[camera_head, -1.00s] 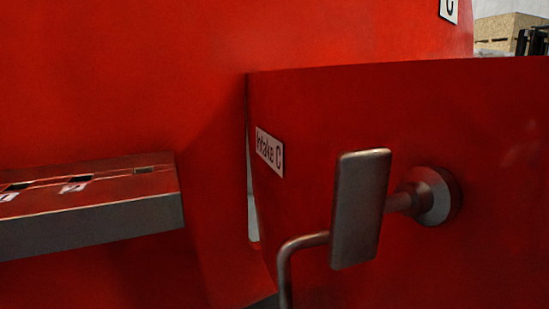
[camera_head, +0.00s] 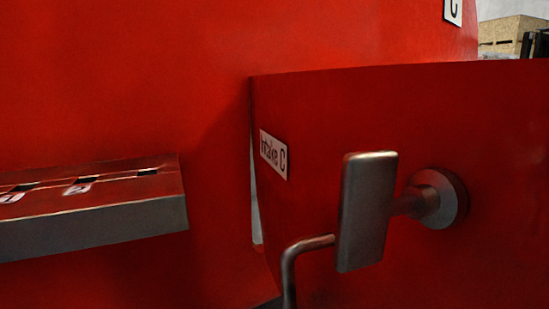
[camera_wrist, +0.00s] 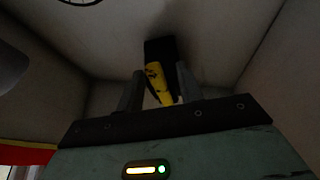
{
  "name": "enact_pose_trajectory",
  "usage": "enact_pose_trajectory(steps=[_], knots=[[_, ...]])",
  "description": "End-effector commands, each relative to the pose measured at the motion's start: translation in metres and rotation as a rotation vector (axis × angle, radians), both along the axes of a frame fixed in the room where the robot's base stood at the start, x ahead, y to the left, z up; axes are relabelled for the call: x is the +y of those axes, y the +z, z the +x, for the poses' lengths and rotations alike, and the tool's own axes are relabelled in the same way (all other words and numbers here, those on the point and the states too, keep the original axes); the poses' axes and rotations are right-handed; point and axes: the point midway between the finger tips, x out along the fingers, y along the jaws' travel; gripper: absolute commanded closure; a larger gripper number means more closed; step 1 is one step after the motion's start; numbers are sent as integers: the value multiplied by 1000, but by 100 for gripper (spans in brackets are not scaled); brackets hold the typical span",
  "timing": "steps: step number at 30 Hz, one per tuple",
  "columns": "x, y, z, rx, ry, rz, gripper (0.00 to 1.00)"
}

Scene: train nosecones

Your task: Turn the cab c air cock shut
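In the wrist view, a yellow lever with dark marks (camera_wrist: 157,83), which looks like the air cock handle, stands out in front of a dark block (camera_wrist: 160,50) on a pale wall. My gripper (camera_wrist: 160,72) has one finger on each side of the yellow lever. The fingers are apart, with narrow gaps beside the lever; whether either touches it is hard to tell. The lower end of the lever is hidden behind my gripper body. No label for cab C shows in the wrist view. My gripper is not in the head view.
A grey-edged ledge with numbered slots (camera_head: 95,222) is at left. Pale walls (camera_wrist: 230,40) close in around my gripper in the wrist view. A red and yellow edge (camera_wrist: 28,150) shows at lower left.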

Motion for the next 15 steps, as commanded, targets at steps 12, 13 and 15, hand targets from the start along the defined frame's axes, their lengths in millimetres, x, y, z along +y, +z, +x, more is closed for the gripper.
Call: enact_pose_trajectory(steps=[12,13,15], knots=[[-14,-23,-53,4,2,-1,64],[-15,-24,-56,3,2,-1,64],[-16,-26,-61,3,2,-1,64]])
